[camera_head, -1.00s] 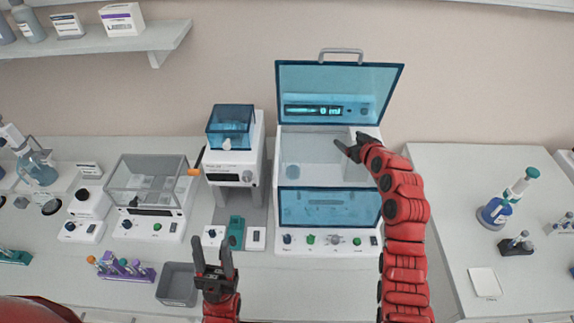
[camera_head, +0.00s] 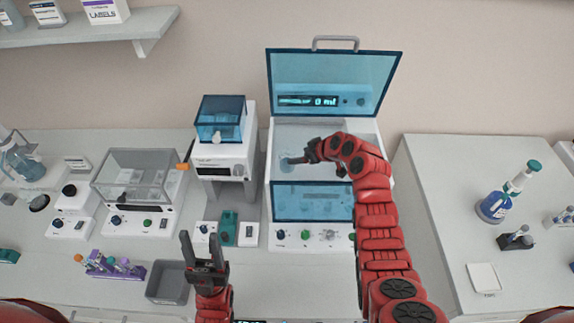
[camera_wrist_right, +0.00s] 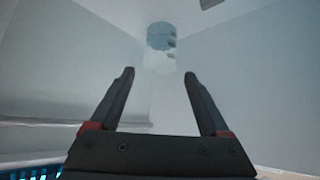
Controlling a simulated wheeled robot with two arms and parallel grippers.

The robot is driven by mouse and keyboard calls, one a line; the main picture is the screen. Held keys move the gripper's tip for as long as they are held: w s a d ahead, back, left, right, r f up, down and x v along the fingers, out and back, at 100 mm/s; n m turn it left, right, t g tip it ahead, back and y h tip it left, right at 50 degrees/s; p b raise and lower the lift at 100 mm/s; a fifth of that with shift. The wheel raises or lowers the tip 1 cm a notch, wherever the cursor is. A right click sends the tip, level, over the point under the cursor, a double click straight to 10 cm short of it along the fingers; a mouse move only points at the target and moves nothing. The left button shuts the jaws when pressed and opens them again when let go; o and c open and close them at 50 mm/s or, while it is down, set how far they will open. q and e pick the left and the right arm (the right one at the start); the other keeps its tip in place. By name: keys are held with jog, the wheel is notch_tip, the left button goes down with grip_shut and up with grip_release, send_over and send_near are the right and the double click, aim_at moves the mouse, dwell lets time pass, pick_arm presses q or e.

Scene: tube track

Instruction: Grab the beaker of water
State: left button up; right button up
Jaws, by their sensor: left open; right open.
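A small clear beaker with bluish water (camera_head: 287,163) stands inside the open white machine (camera_head: 262,200), at the left of its chamber. In the right wrist view the beaker (camera_wrist_right: 161,45) is ahead of my right gripper, between the lines of its fingers and beyond the tips. My right gripper (camera_head: 300,157) is open and empty inside the chamber, its fingers pointing left toward the beaker. In the right wrist view a gap shows between the fingertips (camera_wrist_right: 158,75) and the beaker. My left gripper (camera_head: 199,240) is open and empty above the bench front, beside the grey bin.
A blue-topped device (camera_head: 222,150) stands close on the left. A grey bin (camera_head: 167,290) and a purple tube rack (camera_head: 110,270) are on the left bench.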

aim_at(290, 157)
jog(key=b+x, duration=0.2)
jog(key=x, duration=0.2)
jog(key=shift+w+a+f, duration=0.1)
jog(key=shift+a+f, duration=0.05)
jog(key=shift+f, duration=0.15)
jog(key=shift+b+x, duration=1)
jog(key=shift+x, duration=0.05)
jog(key=shift+w+a+f+b, duration=0.3)
jog(key=shift+f+b, duration=0.2)
jog(key=shift+b, duration=0.15)
jog(key=shift+r, duration=0.1)
jog(key=c, duration=1)
jog(key=shift+r, duration=0.15)
